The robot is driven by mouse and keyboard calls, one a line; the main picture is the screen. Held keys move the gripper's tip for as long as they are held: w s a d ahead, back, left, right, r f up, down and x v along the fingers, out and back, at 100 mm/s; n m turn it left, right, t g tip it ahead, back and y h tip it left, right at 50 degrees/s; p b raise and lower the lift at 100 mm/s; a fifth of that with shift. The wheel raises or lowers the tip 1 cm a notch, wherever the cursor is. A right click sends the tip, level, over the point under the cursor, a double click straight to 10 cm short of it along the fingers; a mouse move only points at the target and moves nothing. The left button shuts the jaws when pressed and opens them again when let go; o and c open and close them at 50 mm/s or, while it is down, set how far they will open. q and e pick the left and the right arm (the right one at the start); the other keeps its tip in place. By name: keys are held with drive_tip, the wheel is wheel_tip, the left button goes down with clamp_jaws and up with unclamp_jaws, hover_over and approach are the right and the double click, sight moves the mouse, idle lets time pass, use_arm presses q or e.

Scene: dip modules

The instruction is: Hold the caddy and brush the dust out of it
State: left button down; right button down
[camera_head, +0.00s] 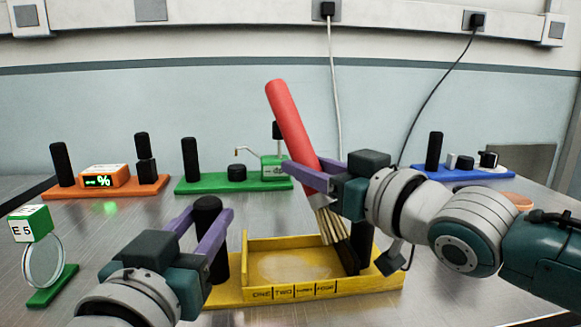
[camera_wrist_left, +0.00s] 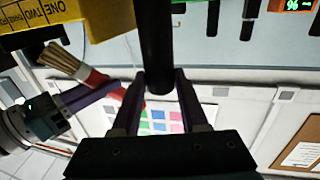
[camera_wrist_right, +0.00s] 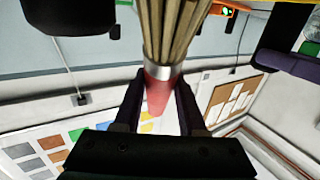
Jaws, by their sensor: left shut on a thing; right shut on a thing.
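The yellow caddy (camera_head: 300,292) stands on the table in front, an open tray with a low front wall marked ONE, TWO, THREE, FOUR. Pale dust (camera_head: 293,266) lies on its floor. My left gripper (camera_head: 216,225) is shut on the black post (camera_head: 208,206) at the caddy's left end; the post also shows in the left wrist view (camera_wrist_left: 156,50). My right gripper (camera_head: 310,178) is shut on the brush (camera_head: 290,120), which has a red handle, a metal band and tan bristles. The brush is tilted, bristles down at the caddy's right part; I cannot tell whether they touch the floor.
An orange module (camera_head: 110,187) with a display, a green module (camera_head: 235,184) and a blue module (camera_head: 465,171) stand along the back. A round lens on a green base (camera_head: 52,285) stands at the left. Cables hang on the wall.

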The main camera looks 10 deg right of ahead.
sight(298, 121)
drive_tip(key=shift+r, duration=3)
drive_tip(key=shift+r, duration=1.5)
drive_tip(key=c, duration=1)
unclamp_jaws()
clamp_jaws()
